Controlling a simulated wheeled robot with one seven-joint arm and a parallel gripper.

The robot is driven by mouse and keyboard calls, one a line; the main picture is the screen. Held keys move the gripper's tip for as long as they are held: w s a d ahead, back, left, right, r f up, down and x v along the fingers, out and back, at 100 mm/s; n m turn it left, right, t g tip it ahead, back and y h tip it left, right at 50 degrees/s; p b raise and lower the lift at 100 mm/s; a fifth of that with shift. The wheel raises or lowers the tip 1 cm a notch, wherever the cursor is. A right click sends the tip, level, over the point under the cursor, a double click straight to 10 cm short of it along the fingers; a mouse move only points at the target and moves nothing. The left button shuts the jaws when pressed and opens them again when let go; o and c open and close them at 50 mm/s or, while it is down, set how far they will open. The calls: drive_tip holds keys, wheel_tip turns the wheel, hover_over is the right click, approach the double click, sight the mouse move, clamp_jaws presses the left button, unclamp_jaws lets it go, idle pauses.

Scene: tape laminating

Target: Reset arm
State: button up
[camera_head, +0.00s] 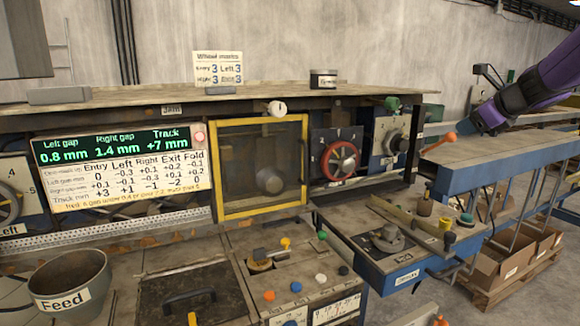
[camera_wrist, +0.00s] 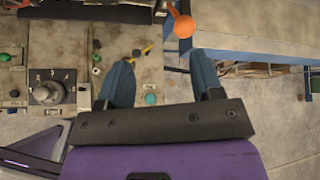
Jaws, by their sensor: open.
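My gripper (camera_head: 478,122) is at the right of the head view, at the end of my purple arm that reaches in from the upper right. In the wrist view its two blue fingers (camera_wrist: 160,75) stand apart with nothing between them. An orange-tipped lever (camera_head: 442,140) is just left of the gripper in the head view. Its orange tip (camera_wrist: 181,25) shows beyond the fingers in the wrist view, and the fingers do not appear to be around it.
A blue-sided table (camera_head: 500,165) lies below my gripper. To the left are a red handwheel (camera_head: 340,161), a yellow-framed guard (camera_head: 219,170), a readout panel (camera_head: 115,147) and a rotary dial (camera_head: 389,239). Boxes (camera_head: 500,268) sit on a pallet at lower right. Space above the table is open.

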drive_tip(key=s+a+n+g+y, duration=0.1)
drive_tip(key=s+a+n+g, duration=0.3)
drive_tip(key=s+a+n, duration=1.35)
drive_tip(key=s+a+f+n+g+h, duration=0.1)
drive_tip(key=s+f+n, duration=0.2)
drive_tip(key=s, duration=0.6)
drive_tip(key=s+a+f+n+g+h, duration=0.1)
drive_tip(key=s+f+n, duration=0.3)
drive_tip(key=s+n, duration=0.4)
drive_tip(key=shift+s+a+f+h, duration=0.25)
drive_tip(key=shift+s+a+h, duration=0.3)
drive_tip(key=shift+s, duration=0.25)
